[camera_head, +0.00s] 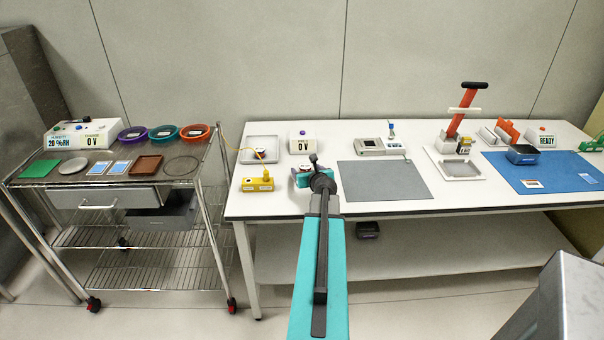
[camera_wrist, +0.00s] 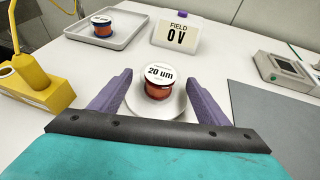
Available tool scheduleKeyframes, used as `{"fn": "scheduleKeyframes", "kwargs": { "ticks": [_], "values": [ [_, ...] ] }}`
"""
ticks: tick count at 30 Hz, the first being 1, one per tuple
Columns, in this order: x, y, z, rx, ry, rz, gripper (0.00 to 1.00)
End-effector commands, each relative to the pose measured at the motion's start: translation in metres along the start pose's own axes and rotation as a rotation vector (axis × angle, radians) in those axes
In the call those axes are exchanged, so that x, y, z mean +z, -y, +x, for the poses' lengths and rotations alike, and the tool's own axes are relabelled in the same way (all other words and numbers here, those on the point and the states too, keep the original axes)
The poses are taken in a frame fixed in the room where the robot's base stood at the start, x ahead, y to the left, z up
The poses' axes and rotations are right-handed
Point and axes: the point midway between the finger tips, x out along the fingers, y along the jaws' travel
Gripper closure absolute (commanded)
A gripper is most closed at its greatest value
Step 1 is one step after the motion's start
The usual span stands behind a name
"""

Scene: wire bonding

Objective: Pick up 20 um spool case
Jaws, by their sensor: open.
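The 20 um spool case (camera_wrist: 158,82) is a short red cylinder with a white lid marked "20 um". In the wrist view it stands upright on a white round dish (camera_wrist: 176,110) on the white table. My gripper (camera_wrist: 160,78) is open, with one purple finger on each side of the case. I see gaps between the fingers and the case, and nothing is gripped. In the head view my turquoise arm reaches the table's left part, and the wrist largely hides the case.
A "FIELD 0 V" display (camera_wrist: 178,36) stands behind the case. A yellow block (camera_wrist: 30,83) with an upright post is at left. A grey mat (camera_head: 384,181) lies to the right.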

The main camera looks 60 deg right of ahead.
Motion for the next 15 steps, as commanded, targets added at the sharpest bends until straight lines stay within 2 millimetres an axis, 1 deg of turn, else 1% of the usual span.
{"fn": "scheduleKeyframes", "kwargs": {
  "ticks": [1, 4, 15],
  "values": [
    [-0.0021, 0.0035, 0.0067, -0.001, 0.000, 0.001, 0.31],
    [-0.0023, 0.0071, 0.0114, -0.003, 0.000, 0.002, 0.31],
    [-0.0017, 0.0089, 0.0128, -0.004, 0.000, 0.002, 0.31]
  ]
}}
